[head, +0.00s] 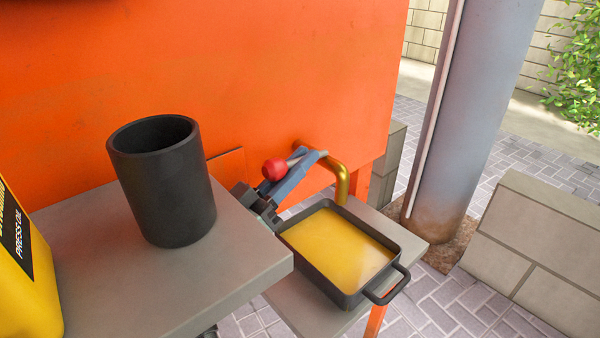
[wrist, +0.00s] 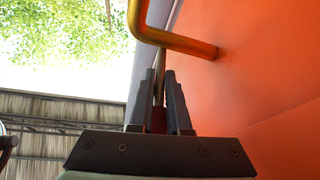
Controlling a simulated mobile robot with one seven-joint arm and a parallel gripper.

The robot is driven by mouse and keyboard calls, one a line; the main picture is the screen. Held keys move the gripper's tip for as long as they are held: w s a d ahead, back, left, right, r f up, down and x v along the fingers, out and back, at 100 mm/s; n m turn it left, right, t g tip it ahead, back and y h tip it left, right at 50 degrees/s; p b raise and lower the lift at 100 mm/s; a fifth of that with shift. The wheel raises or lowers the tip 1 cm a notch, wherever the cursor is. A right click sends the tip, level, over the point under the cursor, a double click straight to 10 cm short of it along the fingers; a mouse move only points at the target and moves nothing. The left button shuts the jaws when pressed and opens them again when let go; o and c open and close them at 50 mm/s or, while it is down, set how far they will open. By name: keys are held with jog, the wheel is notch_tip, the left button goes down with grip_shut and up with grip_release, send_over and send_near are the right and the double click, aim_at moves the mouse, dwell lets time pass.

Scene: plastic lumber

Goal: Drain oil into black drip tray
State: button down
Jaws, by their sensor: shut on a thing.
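The black drip tray (head: 362,294) sits on a low grey shelf, with yellow oil (head: 335,246) spread across its inside. A brass drain pipe (head: 342,181) comes out of the orange machine and bends down over the tray's far end. No separate stream shows below its mouth. A valve lever with a red knob (head: 274,169) is beside the pipe. My gripper (head: 316,157) is shut around the lever, left of the pipe. In the wrist view, the fingers (wrist: 168,78) have the lever's rod and part of the red knob between them, with the brass pipe (wrist: 175,40) above.
A black cup (head: 163,190) stands on the higher grey ledge (head: 110,285) at the left. A yellow press oil container (head: 20,265) is at the far left edge. The orange machine wall (head: 220,70) is behind. A grey post (head: 460,110) and block wall (head: 540,250) stand right.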

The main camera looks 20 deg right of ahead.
jog(key=shift+a+r, duration=0.25)
jog(key=shift+r, duration=0.25)
jog(key=c, duration=0.8)
grip_release()
jog(key=shift+w, duration=0.1)
jog(key=shift+f, duration=0.15)
jog(key=shift+d, duration=0.1)
jog(key=shift+f, duration=0.1)
jog(key=p+v, duration=0.3)
jog(key=v, duration=1)
